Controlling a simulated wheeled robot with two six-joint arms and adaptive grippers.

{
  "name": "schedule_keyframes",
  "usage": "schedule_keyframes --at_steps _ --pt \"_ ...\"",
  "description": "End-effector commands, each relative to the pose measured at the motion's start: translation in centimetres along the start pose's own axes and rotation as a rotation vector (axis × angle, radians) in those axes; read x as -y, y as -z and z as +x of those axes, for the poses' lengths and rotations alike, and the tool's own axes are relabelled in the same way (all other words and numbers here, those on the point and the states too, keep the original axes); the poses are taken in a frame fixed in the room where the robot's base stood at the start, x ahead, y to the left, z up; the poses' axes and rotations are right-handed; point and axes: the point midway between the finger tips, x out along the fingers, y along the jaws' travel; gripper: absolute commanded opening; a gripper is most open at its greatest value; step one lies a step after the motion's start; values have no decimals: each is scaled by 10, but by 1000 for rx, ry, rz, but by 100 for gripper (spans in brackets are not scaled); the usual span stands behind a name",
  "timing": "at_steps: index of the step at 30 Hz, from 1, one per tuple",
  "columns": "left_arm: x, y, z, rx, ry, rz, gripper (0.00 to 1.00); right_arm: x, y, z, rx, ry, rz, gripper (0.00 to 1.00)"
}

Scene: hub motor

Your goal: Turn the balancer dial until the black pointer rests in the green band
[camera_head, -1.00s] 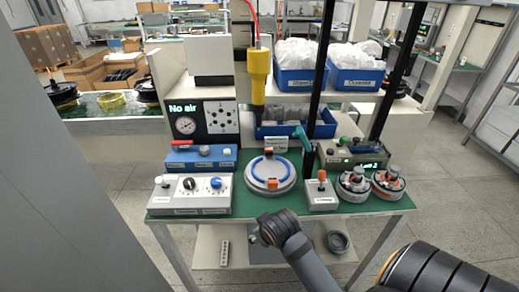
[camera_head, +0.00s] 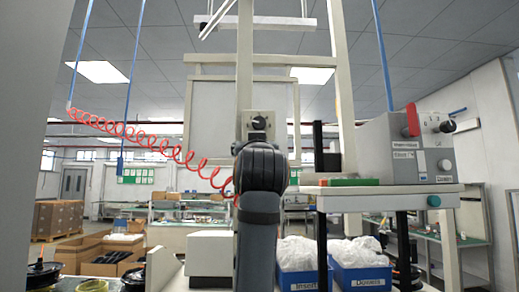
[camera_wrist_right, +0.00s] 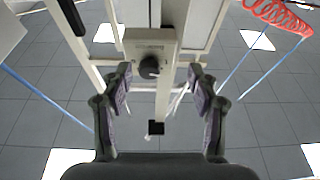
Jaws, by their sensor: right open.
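The balancer dial looks to be a round black knob (camera_head: 259,122) on a small pale box (camera_head: 248,117) fixed high on an upright post. In the right wrist view the same knob (camera_wrist_right: 149,68) shows on the underside of the box (camera_wrist_right: 150,45). No green band or black pointer can be made out. My right gripper (camera_wrist_right: 159,74) is open, its fingers on either side of the knob in the picture, with nothing held. Contact and distance are unclear. In the head view my right arm rises just below the box. My left gripper is not in view.
A grey device (camera_head: 405,150) with knobs and a red lever stands on the shelf (camera_head: 385,201) at right. A red coiled hose (camera_head: 150,140) hangs at left. Blue bins (camera_head: 362,279) with white bags stand below. Pale posts surround the box.

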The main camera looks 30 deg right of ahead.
Motion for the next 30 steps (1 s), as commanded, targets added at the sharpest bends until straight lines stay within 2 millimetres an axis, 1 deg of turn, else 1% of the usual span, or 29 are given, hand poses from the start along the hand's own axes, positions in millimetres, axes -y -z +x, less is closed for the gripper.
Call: schedule_keyframes --at_steps 1,3,5,7,10,13,18,22,26,30 --pt "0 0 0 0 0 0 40 -7 20 -4 -27 -13 10 60" --pt "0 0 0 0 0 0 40 -14 37 -8 -51 -25 18 60" --pt "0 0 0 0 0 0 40 -16 43 -9 -59 -29 20 60" --pt "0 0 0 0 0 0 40 -16 44 -9 -61 -30 21 60" --pt "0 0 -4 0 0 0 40 -16 45 -4 -60 -31 19 60" --pt "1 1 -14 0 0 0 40 -17 48 12 -58 -32 17 60" --pt "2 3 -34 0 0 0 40 -19 52 50 -57 -32 17 60" --pt "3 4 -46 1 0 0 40 -19 52 74 -57 -31 18 60" --pt "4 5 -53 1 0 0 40 -19 52 90 -59 -30 20 60" --pt "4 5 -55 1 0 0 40 -19 49 96 -59 -29 20 60"
